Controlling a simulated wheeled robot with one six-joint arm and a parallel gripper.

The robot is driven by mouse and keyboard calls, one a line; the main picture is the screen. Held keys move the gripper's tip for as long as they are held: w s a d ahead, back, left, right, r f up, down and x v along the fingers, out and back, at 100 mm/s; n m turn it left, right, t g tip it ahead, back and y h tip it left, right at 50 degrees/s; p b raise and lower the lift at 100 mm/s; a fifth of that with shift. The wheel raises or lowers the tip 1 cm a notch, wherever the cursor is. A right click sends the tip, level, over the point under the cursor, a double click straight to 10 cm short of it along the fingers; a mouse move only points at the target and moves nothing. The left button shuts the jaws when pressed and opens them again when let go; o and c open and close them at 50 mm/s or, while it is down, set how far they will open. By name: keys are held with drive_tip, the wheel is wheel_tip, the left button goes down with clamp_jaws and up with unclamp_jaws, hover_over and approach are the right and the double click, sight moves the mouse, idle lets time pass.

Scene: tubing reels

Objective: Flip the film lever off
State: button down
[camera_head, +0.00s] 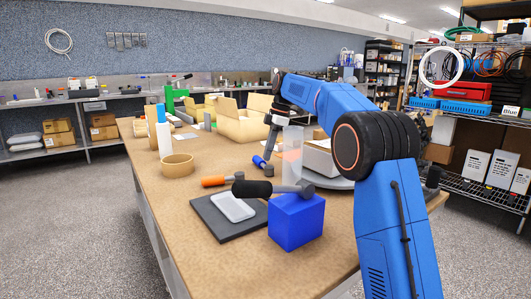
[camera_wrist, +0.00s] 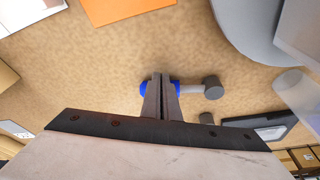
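No label in view says which thing is the film lever. A blue-handled lever-like piece (camera_head: 260,162) with a grey end lies on the table below my gripper (camera_head: 269,150). In the wrist view, the blue handle (camera_wrist: 145,87) shows on both sides of my fingertips (camera_wrist: 161,78), and its grey round end (camera_wrist: 211,88) is to the right. The fingers are together, with only a thin dark line between them, and hide the handle's middle. I cannot tell whether they touch it. An orange-handled piece (camera_head: 213,181) and a black-handled one (camera_head: 252,189) lie nearer the front.
A blue cube (camera_head: 296,222) and a dark plate (camera_head: 217,224) bearing a white tray (camera_head: 234,207) are at the front. A clear cylinder (camera_head: 292,148) stands right of my gripper, beside a grey machine (camera_head: 322,160). A tan ring (camera_head: 177,165) is at left.

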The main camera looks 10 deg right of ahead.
drive_tip(key=shift+a, duration=1.05)
drive_tip(key=v, duration=0.7)
drive_tip(key=shift+d+r, duration=0.25)
drive_tip(key=shift+d, duration=0.1)
drive_tip(key=shift+d, duration=0.1)
